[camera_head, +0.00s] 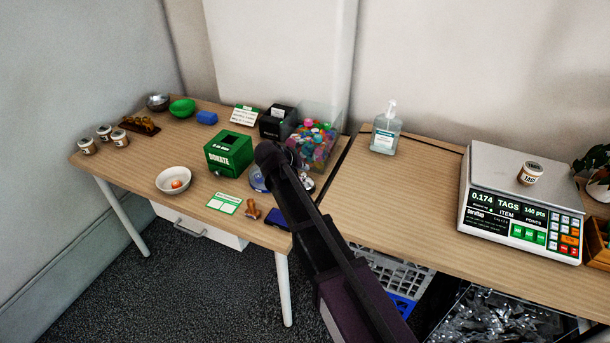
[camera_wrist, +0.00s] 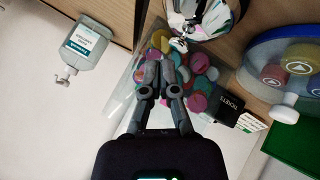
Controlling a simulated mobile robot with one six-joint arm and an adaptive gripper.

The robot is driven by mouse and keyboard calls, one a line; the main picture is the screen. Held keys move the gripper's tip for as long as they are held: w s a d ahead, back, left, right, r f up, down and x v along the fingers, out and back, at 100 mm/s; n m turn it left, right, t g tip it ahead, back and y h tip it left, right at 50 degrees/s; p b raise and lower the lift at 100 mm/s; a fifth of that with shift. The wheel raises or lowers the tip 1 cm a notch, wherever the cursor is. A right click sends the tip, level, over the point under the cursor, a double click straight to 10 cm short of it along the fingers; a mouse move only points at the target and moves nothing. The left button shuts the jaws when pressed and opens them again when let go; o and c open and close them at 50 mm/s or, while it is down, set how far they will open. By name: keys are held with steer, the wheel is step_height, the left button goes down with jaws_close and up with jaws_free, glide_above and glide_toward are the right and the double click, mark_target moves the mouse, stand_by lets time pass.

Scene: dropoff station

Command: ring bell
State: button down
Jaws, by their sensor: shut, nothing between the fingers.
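The bell (camera_wrist: 205,14) is a shiny chrome dome, cut off by the top edge of the wrist view. A small knob shows at its lower side. In the head view only a bit of the bell (camera_head: 308,184) shows, mostly hidden behind my arm. My gripper (camera_wrist: 165,58) is shut and empty, its fingertips together just below the bell in the wrist picture. The fingertips appear apart from the bell; how far above it they are I cannot tell.
A clear bin of coloured caps (camera_head: 318,146) stands behind the bell. A black ticket box (camera_head: 278,122), a green donation box (camera_head: 229,153) and a blue round tray (camera_head: 259,180) are close by. A sanitizer bottle (camera_head: 386,130) and a scale (camera_head: 520,200) stand to the right.

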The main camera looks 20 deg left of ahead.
mark_target(303, 175)
steer(key=shift+f+b, duration=0.9)
stand_by(1.4)
steer(key=shift+r, duration=0.1)
stand_by(0.4)
steer(key=shift+r+p, duration=0.85)
steer(key=shift+p, duration=0.1)
step_height(303, 175, up, 5)
steer(key=p, duration=0.5)
stand_by(0.8)
